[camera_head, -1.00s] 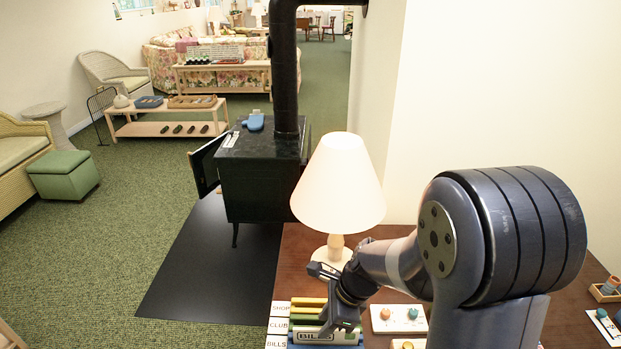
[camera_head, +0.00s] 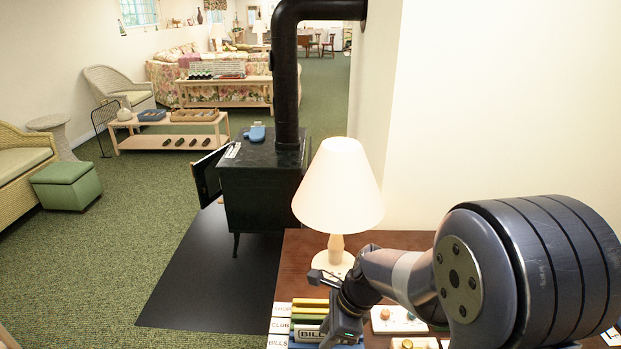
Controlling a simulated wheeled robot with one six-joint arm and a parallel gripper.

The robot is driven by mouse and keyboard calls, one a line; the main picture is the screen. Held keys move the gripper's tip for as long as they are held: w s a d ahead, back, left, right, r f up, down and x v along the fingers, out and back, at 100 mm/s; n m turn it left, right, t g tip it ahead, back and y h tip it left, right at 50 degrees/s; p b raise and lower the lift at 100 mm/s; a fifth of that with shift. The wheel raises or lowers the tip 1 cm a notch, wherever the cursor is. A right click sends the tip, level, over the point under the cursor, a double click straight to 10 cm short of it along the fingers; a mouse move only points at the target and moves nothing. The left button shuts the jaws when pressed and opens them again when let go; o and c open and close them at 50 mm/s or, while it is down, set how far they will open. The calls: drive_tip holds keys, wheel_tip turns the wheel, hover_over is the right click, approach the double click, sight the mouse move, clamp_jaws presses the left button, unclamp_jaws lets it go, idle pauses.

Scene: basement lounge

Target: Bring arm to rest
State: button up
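My arm reaches from the lower right over the brown desk (camera_head: 297,255). My gripper (camera_head: 338,325) is low over the desk, at the right end of a stack of coloured binders or books (camera_head: 309,312). One of these carries a label that begins "BILL". The fingertips are hidden behind my wrist and the picture's lower edge. I cannot tell whether the gripper touches the stack or holds anything.
A white-shaded lamp (camera_head: 338,190) stands on the desk close behind my wrist. Label cards (camera_head: 281,325) lie left of the stack. A white card with small objects (camera_head: 397,322) lies to the right. A black stove (camera_head: 262,185) with an open door stands beyond the desk.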

drive_tip(key=f, duration=0.3)
drive_tip(key=f+b, duration=0.1)
drive_tip(key=f, duration=0.2)
drive_tip(key=shift+s+f, duration=0.2)
drive_tip(key=shift+f, duration=0.15)
drive_tip(key=shift+v, duration=0.95)
drive_tip(key=shift+r, duration=0.25)
